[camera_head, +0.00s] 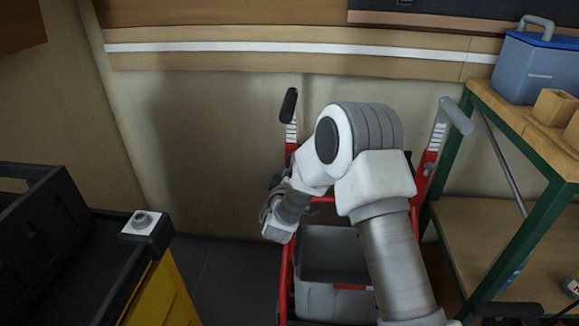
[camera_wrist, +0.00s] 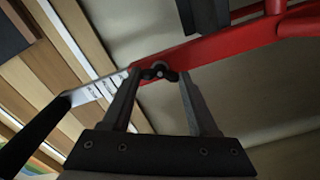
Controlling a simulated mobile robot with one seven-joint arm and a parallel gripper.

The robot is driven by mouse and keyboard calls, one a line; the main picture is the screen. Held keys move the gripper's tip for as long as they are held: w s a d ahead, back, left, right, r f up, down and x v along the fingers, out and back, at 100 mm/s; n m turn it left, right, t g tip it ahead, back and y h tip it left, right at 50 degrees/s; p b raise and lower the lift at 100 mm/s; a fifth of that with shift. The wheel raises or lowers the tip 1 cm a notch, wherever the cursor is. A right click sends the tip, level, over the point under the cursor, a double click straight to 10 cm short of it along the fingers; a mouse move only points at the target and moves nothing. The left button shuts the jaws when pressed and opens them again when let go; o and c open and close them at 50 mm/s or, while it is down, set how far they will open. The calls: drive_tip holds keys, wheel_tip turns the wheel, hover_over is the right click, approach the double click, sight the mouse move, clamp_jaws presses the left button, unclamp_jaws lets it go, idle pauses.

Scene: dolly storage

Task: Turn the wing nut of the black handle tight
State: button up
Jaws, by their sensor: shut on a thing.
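The black handle (camera_head: 289,105) stands at the upper left of the red dolly frame (camera_head: 286,268). In the wrist view the black handle (camera_wrist: 34,138) runs to the lower left, with a pale marked section joining it to the red bar (camera_wrist: 225,37). A small dark wing nut (camera_wrist: 159,71) sits on the red bar by that joint. My gripper (camera_wrist: 159,76) is shut on the wing nut, one fingertip on each side of it. In the head view my arm hides the fingertips and the wing nut.
A grey handle (camera_head: 456,116) stands on the dolly's right side. A grey crate (camera_head: 327,252) is low in the frame. A green-legged shelf (camera_head: 541,212) with a blue box (camera_head: 538,69) stands close on the right. A yellow and black cart (camera_head: 160,296) is at left, with open floor between.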

drive_tip(key=shift+m, duration=0.5)
drive_tip(key=o, duration=1.4)
drive_tip(key=s+p, duration=0.1)
drive_tip(key=s, duration=0.4)
drive_tip(key=s+p, duration=0.1)
drive_tip(key=s, duration=0.5)
drive_tip(key=s+p, duration=0.1)
drive_tip(key=s, duration=0.5)
drive_tip(key=shift+s+a, duration=0.25)
drive_tip(key=shift+a, duration=0.05)
